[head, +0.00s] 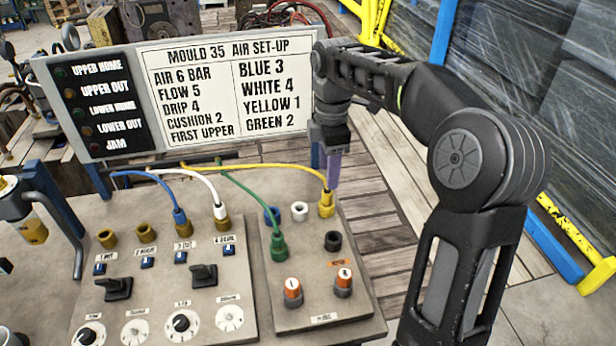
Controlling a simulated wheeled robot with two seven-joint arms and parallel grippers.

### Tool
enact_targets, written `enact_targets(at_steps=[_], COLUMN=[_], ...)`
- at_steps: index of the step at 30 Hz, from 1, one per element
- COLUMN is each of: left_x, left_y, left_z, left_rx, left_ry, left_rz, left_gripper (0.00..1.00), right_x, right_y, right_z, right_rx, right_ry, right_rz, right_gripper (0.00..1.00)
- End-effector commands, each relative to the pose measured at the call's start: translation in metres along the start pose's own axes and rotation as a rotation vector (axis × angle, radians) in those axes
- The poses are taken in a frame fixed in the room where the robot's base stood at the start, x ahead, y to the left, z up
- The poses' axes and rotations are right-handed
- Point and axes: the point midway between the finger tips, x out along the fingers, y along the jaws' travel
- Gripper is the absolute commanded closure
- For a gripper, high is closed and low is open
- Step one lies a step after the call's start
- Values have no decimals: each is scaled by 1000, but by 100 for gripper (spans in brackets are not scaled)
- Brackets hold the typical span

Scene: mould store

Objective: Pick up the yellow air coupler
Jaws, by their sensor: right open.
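The yellow air coupler (326,205) stands upright on the raised panel (320,312) at the right of the bench, near that panel's back right corner. A yellow hose (262,167) runs from its top back to the left. My right gripper (333,172) points down just above and slightly behind the coupler. It is open, with its purple-grey fingers close to the coupler's top; I cannot tell whether they touch it. My left gripper is out of view.
A green coupler (278,246) with a green hose, a blue ring (272,215), a white ring (299,211) and a black ring (333,241) are nearby. Blue (180,216) and white (220,212) couplers stand left. A sign board (232,85) rises behind.

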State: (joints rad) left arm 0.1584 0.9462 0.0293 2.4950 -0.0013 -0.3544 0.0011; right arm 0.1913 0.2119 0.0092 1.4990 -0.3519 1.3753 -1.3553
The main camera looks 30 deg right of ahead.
Motion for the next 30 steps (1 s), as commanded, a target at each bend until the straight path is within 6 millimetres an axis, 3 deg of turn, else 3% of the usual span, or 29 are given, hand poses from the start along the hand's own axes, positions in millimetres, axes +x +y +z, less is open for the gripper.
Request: enact_targets(at_steps=[11,20,30], left_x=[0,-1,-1], left_y=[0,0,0], left_z=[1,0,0], left_rx=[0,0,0], left_ry=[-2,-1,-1], left_rz=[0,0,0], left_gripper=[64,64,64], right_x=[-1,24,27], right_y=[0,-1,-1], right_z=[1,1,1], right_rx=[-3,-3,-3], right_ry=[-1,-1,-1], right_rz=[-2,-3,-3], right_gripper=[51,51,51])
